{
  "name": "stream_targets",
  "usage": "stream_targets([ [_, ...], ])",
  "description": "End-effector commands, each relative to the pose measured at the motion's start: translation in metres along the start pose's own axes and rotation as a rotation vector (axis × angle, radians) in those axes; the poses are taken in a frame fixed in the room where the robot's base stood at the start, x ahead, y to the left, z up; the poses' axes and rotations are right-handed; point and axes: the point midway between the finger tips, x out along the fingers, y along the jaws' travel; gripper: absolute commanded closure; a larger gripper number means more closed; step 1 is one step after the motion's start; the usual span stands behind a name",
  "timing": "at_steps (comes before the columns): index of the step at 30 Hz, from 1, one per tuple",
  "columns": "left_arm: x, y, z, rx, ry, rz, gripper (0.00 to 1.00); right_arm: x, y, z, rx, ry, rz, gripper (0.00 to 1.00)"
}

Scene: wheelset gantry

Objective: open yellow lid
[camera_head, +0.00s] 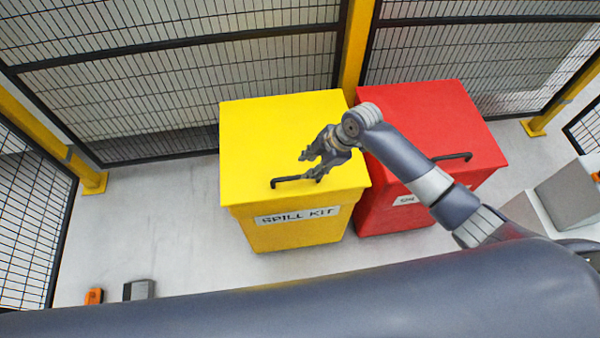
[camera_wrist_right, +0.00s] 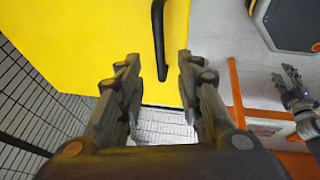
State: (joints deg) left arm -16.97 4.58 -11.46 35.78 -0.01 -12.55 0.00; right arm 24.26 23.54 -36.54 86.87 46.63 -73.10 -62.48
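The yellow lid (camera_head: 285,125) lies closed on the yellow bin (camera_head: 290,235) labelled SPILL KIT. A black bar handle (camera_head: 290,180) sits near the lid's front edge. My right gripper (camera_head: 309,167) is over the front part of the lid, close to the handle's right end. In the right wrist view my right gripper (camera_wrist_right: 157,62) is open, and the handle (camera_wrist_right: 158,35) shows between and beyond its fingertips, against the yellow lid (camera_wrist_right: 90,35). I cannot tell whether it touches. My left gripper (camera_wrist_right: 288,80) appears at the right of that view, its fingers apart.
A red bin (camera_head: 425,115) with its own black handle (camera_head: 452,157) stands close beside the yellow bin on the right, under my right arm. Mesh fence panels (camera_head: 180,85) and a yellow post (camera_head: 357,50) stand behind.

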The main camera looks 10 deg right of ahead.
Motion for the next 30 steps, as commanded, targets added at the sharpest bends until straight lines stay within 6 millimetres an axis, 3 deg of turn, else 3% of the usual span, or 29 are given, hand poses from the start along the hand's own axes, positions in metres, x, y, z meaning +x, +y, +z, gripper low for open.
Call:
stream_targets([
  [6, 0.0, 0.001, 0.004, 0.0, -0.007, 0.001, 0.6, 0.042, -0.001, -0.001, 0.003, 0.001, -0.003, 0.67],
  [12, 0.001, 0.001, 0.007, 0.0, -0.011, 0.001, 0.6, 0.067, 0.0, -0.001, 0.003, 0.001, 0.0, 0.67],
  [26, 0.001, 0.001, 0.007, 0.0, -0.011, 0.001, 0.6, 0.077, 0.0, 0.0, 0.001, 0.0, 0.001, 0.67],
  [30, 0.001, 0.001, 0.007, 0.0, -0.011, 0.001, 0.6, 0.077, 0.0, 0.0, 0.001, 0.0, 0.001, 0.99],
])
